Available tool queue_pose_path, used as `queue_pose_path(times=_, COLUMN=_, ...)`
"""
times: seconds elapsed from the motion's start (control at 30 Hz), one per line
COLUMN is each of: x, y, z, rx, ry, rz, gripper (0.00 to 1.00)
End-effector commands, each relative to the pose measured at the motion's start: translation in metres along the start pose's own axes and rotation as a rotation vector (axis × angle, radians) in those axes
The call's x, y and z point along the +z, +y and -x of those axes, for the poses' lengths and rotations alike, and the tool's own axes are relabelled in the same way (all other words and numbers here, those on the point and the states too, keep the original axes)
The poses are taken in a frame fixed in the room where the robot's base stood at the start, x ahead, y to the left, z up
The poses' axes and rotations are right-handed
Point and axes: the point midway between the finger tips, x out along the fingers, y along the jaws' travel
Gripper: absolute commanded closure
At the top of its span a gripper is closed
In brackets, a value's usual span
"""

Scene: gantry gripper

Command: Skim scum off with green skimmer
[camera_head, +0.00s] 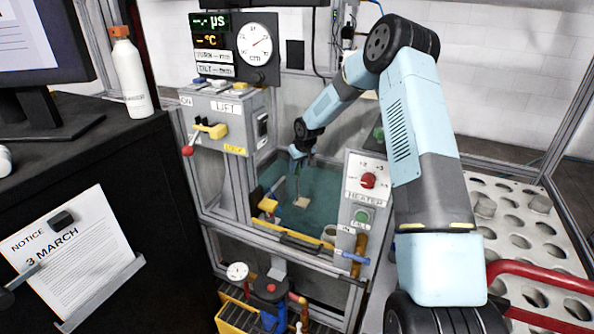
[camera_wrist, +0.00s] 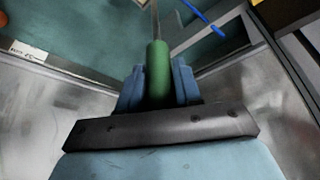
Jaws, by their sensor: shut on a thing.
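My gripper (camera_wrist: 158,88) is shut on the green handle of the skimmer (camera_wrist: 157,62) in the wrist view. The skimmer's thin shaft runs on away from the jaws toward the tank, and its far end is cut off at the top of that view. In the head view my gripper (camera_head: 304,160) is over the tank of teal water (camera_head: 322,195), near its back. A small tan patch (camera_head: 302,203) shows in the tank below my gripper; I cannot tell if it is scum or the skimmer's head.
A yellow object (camera_head: 268,205) is at the tank's left front, with a yellow bar (camera_head: 290,238) along the front rim. The heater panel (camera_head: 366,185) stands to the right and the lift box (camera_head: 225,118) to the left. A blue stick (camera_wrist: 203,16) shows in the wrist view.

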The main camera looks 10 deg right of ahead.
Motion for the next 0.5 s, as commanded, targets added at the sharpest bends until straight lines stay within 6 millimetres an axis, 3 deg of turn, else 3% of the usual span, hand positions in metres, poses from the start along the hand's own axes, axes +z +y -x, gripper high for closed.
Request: queue_pose_path(times=0.5, x=-0.016, y=0.001, z=0.039, rx=0.000, ry=0.002, rz=-0.001, gripper=0.97)
